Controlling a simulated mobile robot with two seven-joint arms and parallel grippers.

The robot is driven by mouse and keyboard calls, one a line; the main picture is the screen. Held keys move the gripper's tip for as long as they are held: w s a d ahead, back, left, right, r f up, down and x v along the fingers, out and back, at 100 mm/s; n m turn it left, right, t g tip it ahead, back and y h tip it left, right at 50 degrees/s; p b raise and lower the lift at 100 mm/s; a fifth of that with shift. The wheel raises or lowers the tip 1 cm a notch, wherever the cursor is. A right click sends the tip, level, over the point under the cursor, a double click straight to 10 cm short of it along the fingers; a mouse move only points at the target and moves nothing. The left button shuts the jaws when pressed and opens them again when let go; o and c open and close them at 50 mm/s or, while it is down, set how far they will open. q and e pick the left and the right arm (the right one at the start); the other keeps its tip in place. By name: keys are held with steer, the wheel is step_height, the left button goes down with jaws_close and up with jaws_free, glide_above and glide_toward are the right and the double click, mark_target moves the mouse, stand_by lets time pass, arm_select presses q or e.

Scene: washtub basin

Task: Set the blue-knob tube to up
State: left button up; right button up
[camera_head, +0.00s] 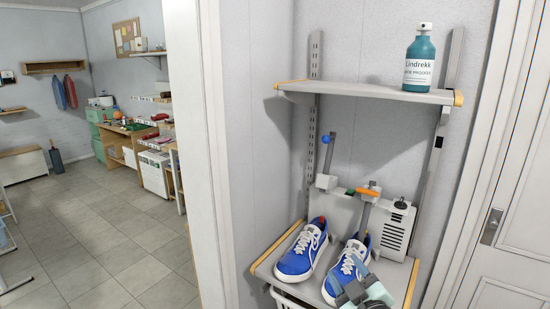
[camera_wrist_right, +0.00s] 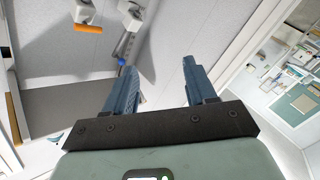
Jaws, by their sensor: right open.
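The blue-knob tube (camera_head: 329,158) is a grey bar rising from the white shoe dryer (camera_head: 396,233) on the rack. It stands nearly upright, with its blue knob (camera_head: 326,140) near the top. A second tube (camera_head: 364,219) with an orange handle (camera_head: 369,191) slants down toward the right shoe. My right gripper (camera_head: 366,293) is low at the front of the lower shelf, in front of the right shoe and well below the blue knob. In the right wrist view my right gripper (camera_wrist_right: 158,64) is open, with nothing between its fingers. My left gripper is not in view.
Two blue shoes (camera_head: 303,250) stand on the lower shelf (camera_head: 268,267). A teal spray bottle (camera_head: 420,62) stands on the upper shelf (camera_head: 353,90), above the dryer. A white door (camera_head: 510,200) is at the right. Open floor lies to the left, beyond the wall corner.

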steer(key=s+f+m+g+p, duration=0.1)
steer(key=s+f+m+g, duration=0.2)
steer(key=f, duration=0.9)
steer(key=s+f+m+g+p, duration=0.15)
steer(key=s+f+g, duration=0.25)
steer(key=f, duration=0.9)
steer(key=s+f+m+g+p, duration=0.2)
steer(key=s+f+g, duration=0.15)
steer(key=f, duration=0.85)
arm_select(q)
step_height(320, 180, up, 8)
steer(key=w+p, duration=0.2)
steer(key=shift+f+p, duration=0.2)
steer(key=shift+p, duration=0.1)
arm_select(e)
steer(key=s+a+f+m+g, duration=0.1)
steer(key=s+f+m+g, duration=0.2)
steer(key=s, duration=1)
steer(key=s+a+f+m+g, duration=0.2)
steer(key=s+f, duration=0.6)
steer(key=s, duration=0.5)
steer(key=m+g, duration=0.1)
steer(key=g, duration=0.1)
steer(key=shift+s+a+f+g+y, duration=0.15)
steer(key=shift+f+g+y, duration=0.05)
steer(key=shift+g+y, duration=0.15)
